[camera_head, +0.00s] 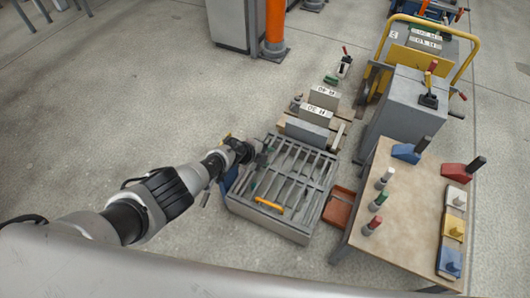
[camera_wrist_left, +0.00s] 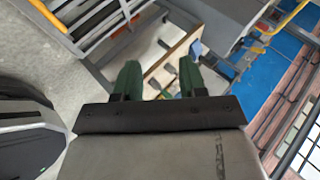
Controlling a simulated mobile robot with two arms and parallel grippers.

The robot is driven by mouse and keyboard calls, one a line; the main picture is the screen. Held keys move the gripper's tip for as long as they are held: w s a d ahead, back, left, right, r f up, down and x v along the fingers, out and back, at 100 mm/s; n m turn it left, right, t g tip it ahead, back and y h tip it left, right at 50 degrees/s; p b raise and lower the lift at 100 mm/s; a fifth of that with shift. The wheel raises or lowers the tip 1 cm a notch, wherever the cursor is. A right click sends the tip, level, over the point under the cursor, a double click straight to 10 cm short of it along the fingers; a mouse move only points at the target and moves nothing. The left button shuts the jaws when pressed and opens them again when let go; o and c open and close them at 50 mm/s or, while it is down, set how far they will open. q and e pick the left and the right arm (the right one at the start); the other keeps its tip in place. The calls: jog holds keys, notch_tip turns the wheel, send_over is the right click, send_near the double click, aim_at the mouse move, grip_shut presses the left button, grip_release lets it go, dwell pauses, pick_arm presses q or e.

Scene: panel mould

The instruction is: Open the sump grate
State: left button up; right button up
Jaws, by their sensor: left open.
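The sump grate (camera_head: 304,172) is a grey slatted panel lying flat on top of a low grey box (camera_head: 262,220) on the floor. An orange handle (camera_head: 270,205) lies along its near edge. Grey slats that look like the grate also show at the upper left of the left wrist view (camera_wrist_left: 100,25). My left gripper (camera_head: 263,157) is above the far left corner of the grate, apart from the handle. Its two green fingers (camera_wrist_left: 160,82) are spread with nothing between them. My right gripper is not in view.
A wooden table (camera_head: 405,195) with coloured blocks and small handled pieces stands at the right. A red tray (camera_head: 338,208) sits between it and the box. Grey blocks (camera_head: 307,133) stand behind the grate. A yellow-railed cart (camera_head: 470,62) is at the back right. Floor at the left is clear.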

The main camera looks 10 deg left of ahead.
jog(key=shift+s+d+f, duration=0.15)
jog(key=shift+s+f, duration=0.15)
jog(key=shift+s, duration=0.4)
